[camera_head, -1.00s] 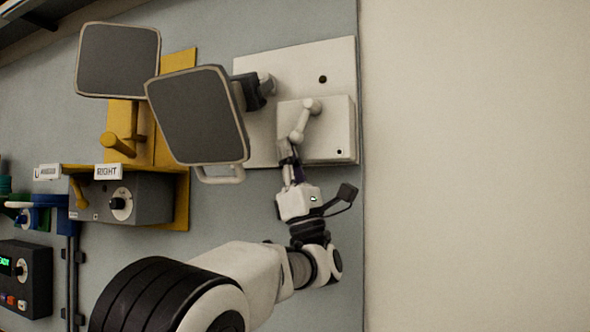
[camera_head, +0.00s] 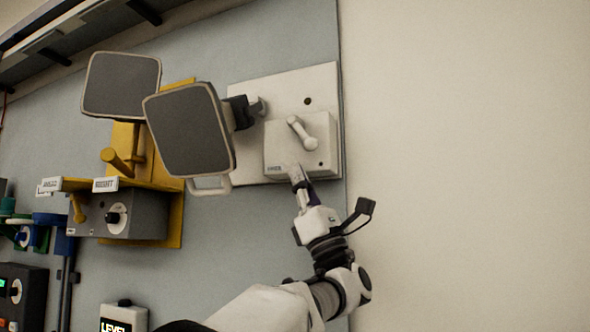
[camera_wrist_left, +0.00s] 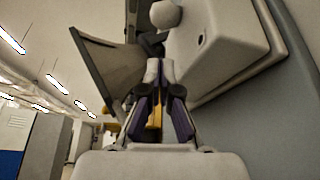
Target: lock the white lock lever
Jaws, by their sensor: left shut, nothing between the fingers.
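The white lock lever (camera_head: 301,133) is a short bar with rounded ends on the front of a white box (camera_head: 323,158), slanting from upper left to lower right. My left gripper (camera_head: 294,170) is shut and empty at the box's lower edge, below the lever and apart from it. In the left wrist view, the shut fingertips (camera_wrist_left: 158,70) show below a round white knob (camera_wrist_left: 166,14), likely the lever's end, beside the box (camera_wrist_left: 215,45). A small label at the box's lower left seems to read FREE. My right gripper is not in view.
A grey, pale-rimmed panel (camera_head: 188,130) on a black joint stands just left of the box, with a second panel (camera_head: 120,85) behind. A yellow bracket with a grey control box (camera_head: 140,212) is further left. The pale wall at right is clear.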

